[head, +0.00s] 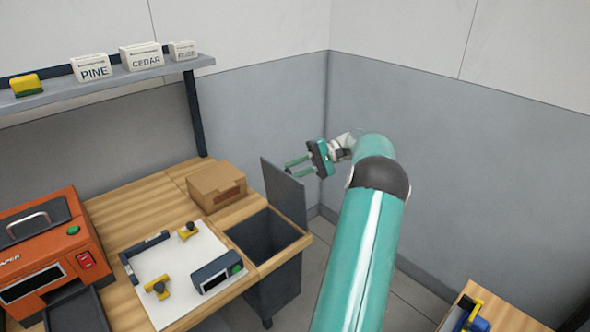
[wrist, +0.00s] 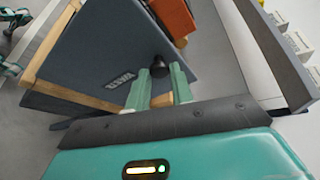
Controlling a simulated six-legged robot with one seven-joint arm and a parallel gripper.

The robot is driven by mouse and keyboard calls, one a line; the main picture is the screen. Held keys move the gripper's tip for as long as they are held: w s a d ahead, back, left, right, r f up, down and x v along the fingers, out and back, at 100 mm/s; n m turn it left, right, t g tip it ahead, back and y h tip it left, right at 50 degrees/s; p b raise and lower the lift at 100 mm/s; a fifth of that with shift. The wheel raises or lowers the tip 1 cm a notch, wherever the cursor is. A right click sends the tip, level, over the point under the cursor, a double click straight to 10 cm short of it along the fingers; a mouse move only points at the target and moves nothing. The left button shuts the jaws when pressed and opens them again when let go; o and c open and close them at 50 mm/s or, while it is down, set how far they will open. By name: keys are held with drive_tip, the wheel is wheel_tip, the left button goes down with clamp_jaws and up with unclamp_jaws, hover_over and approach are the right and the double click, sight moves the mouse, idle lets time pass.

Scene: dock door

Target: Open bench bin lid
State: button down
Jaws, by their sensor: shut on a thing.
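The bench bin (head: 280,272) is a dark box set in the right end of the wooden bench. Its grey lid (head: 285,193) stands up steeply on the bin's far side, so the dark opening shows. In the wrist view the lid (wrist: 105,55) fills the upper left, with a small white label and a black knob (wrist: 159,67). My gripper (head: 288,167) is beside the upper part of the lid. Its teal fingers (wrist: 159,84) are shut on the knob in the wrist view. The knob is hidden in the head view.
A cardboard box (head: 216,187) sits on the bench left of the lid. A white board (head: 182,275) with yellow and dark fittings and an orange machine (head: 50,250) stand further left. A shelf (head: 110,83) hangs above. Grey walls are behind.

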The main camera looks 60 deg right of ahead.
drive_tip(key=c, duration=1.2)
unclamp_jaws()
drive_tip(key=shift+c, duration=0.2)
drive_tip(key=v, duration=0.7)
drive_tip(key=shift+s+d, duration=0.15)
drive_tip(key=shift+d, duration=0.1)
